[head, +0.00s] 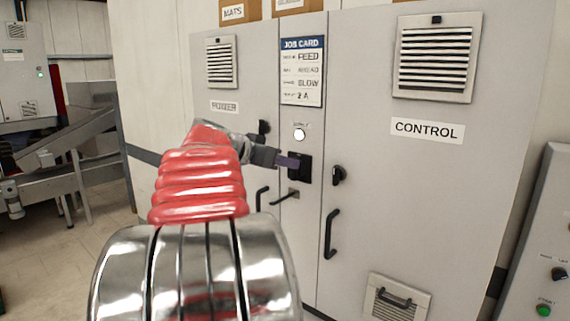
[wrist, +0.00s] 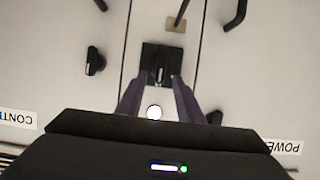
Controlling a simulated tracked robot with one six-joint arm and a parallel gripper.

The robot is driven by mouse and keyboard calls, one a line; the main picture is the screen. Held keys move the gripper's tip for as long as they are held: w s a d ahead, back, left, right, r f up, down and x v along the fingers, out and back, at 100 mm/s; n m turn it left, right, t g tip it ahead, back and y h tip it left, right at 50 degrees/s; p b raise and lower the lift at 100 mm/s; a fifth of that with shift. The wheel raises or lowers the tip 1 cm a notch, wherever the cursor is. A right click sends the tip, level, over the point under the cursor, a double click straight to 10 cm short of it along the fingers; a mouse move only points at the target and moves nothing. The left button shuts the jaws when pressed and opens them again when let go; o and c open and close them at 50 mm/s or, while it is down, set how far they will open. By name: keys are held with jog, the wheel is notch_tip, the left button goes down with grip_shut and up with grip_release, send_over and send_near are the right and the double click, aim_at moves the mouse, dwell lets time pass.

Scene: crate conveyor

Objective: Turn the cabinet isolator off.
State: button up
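The cabinet isolator is a black square plate with a black handle (head: 303,168), on the narrow middle panel of the grey cabinet. In the wrist view, which is upside down, the isolator (wrist: 161,54) shows its handle upright in the picture. My gripper (wrist: 157,84) is in front of it, its two purple fingers apart on either side of the handle, with gaps showing. The fingers look open and empty; I cannot tell whether they touch the plate. In the head view my gripper (head: 288,162) reaches the isolator's left side and partly hides it.
A white round lamp (head: 299,134) sits above the isolator, a lever handle (head: 285,197) below. A black knob (head: 338,175) and a door handle (head: 331,233) are on the CONTROL door (head: 426,180). A job card (head: 302,75) hangs above. A console (head: 548,255) stands at right.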

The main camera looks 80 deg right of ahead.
jog(key=shift+x, duration=1.5)
grip_shut()
